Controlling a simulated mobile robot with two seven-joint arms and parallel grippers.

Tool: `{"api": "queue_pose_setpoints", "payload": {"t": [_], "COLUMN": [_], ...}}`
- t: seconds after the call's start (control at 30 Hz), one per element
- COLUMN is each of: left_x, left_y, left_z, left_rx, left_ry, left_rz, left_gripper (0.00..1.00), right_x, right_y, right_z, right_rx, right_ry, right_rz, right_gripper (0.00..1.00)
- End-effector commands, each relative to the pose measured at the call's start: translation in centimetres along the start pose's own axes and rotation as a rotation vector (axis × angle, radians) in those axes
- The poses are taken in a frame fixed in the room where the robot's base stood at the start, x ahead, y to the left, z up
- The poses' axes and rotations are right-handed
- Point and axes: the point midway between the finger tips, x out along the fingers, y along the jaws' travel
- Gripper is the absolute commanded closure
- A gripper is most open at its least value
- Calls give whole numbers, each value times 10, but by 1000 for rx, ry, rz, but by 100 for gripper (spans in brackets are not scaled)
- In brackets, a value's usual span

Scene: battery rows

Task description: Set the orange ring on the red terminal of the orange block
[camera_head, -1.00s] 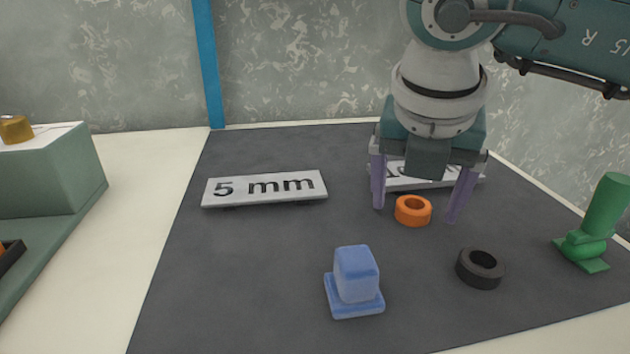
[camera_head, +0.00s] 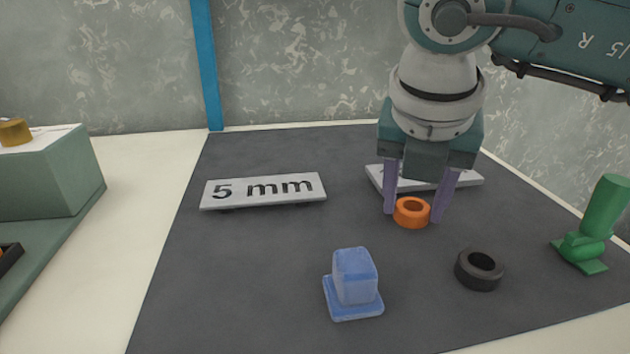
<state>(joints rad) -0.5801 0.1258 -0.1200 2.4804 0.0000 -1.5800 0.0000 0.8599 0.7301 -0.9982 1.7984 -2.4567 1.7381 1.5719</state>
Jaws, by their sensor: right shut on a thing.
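The orange ring (camera_head: 412,213) lies flat on the dark mat. My right gripper (camera_head: 413,216) comes down from above, its two purple fingers shut on the ring from the left and right sides. The ring still appears to rest on the mat. The orange block and its red terminal are not seen as such; only a grey-green block with a brass-coloured stud (camera_head: 15,132) shows at the left edge, with a small bit of orange in a dark holder below it. My left gripper is not in view.
On the dark mat (camera_head: 260,270) stand a blue block (camera_head: 355,280), a black ring (camera_head: 479,269), a green piece (camera_head: 597,225) and a "5 mm" plate (camera_head: 264,190). Another plate (camera_head: 465,180) lies behind my right gripper. The mat's left part is clear.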

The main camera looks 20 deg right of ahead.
Motion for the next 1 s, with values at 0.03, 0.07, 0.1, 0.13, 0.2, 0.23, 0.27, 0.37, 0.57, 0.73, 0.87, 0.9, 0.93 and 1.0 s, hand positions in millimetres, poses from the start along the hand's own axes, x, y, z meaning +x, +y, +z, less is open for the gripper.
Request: {"api": "queue_pose_setpoints", "payload": {"t": [0.03, 0.07, 0.1, 0.13, 0.2, 0.23, 0.27, 0.37, 0.57, 0.73, 0.87, 0.9, 0.93, 1.0], "left_x": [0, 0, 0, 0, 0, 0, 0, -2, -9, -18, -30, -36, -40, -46], "left_y": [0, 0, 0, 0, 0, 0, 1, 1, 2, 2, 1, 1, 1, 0], "left_z": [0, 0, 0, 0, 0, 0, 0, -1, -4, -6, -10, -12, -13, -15], "left_rx": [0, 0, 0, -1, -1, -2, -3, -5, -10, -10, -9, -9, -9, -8], "left_ry": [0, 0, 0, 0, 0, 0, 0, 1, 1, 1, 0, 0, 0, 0], "left_rz": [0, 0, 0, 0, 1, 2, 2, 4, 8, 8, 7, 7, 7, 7], "left_gripper": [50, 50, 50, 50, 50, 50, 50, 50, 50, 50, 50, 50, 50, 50], "right_x": [0, 0, 0, 0, 0, -1, -2, -7, -38, -84, -125, -136, -143, -157], "right_y": [0, 0, 0, 0, 0, 0, 0, 1, 1, 1, 1, 0, 0, 0], "right_z": [0, 0, 0, 0, 0, 0, 1, 3, 16, 36, 53, 58, 61, 66], "right_rx": [0, 0, 0, 0, 0, 0, 0, 0, 1, 1, 2, 1, 1, 1], "right_ry": [0, 0, 0, 0, 0, 0, -1, -1, -3, -5, -6, -6, -6, -5], "right_rz": [0, 0, 0, 0, 0, 0, 1, 2, 5, 7, 5, 4, 3, 2], "right_gripper": [100, 100, 100, 100, 100, 100, 100, 100, 100, 100, 100, 100, 100, 100]}}
